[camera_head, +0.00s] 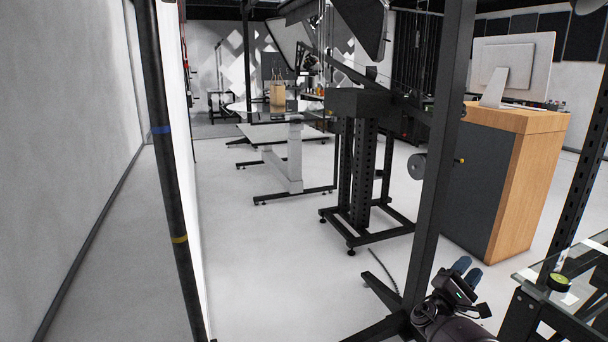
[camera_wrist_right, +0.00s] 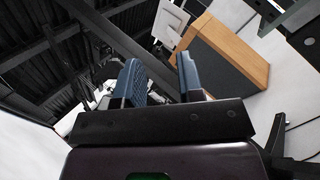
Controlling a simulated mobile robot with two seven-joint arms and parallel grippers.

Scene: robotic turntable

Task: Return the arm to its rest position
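My right gripper (camera_head: 467,270) is at the lower right of the head view, raised in front of a black upright post. Its two blue fingers also show in the right wrist view (camera_wrist_right: 162,85), standing apart with a gap between them. Nothing is held between them. My left gripper is not in the head view.
A black post (camera_head: 443,140) stands close to my right gripper. A glass-topped table (camera_head: 590,265) with a small round green-topped item (camera_head: 559,282) is at the right. A wooden desk (camera_head: 533,165) with a monitor (camera_head: 510,68) stands behind. Pale floor is clear at centre left.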

